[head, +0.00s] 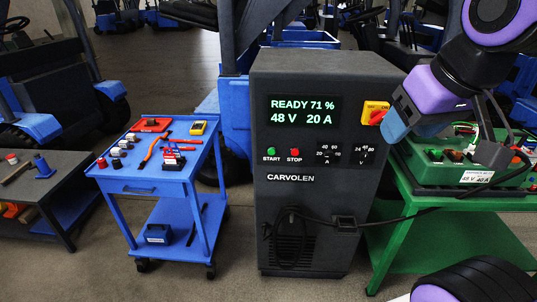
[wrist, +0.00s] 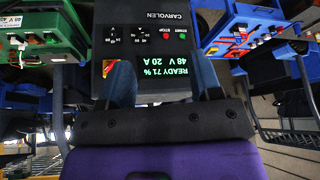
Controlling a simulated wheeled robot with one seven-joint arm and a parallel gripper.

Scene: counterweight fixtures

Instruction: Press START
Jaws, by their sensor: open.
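The green START button (head: 271,152) sits on the front of the dark grey CARVOLEN charger (head: 290,215), left of the red STOP button (head: 294,152). The display (head: 304,110) above them reads READY 71 %, 48 V, 20 A. My gripper (head: 393,123) is at the charger's upper right, in front of the green cart and apart from the buttons. In the wrist view, which is upside down, my gripper (wrist: 163,72) is open and empty. The START button (wrist: 182,36) shows beyond and between its two blue fingers.
A red-and-yellow rotary switch (head: 376,113) and two selector dials (head: 329,154) are on the charger's face. A green cart (head: 406,190) with a battery unit stands at right, a blue tool cart (head: 160,185) at left. A black cable (head: 400,217) runs from the charger's front rightward.

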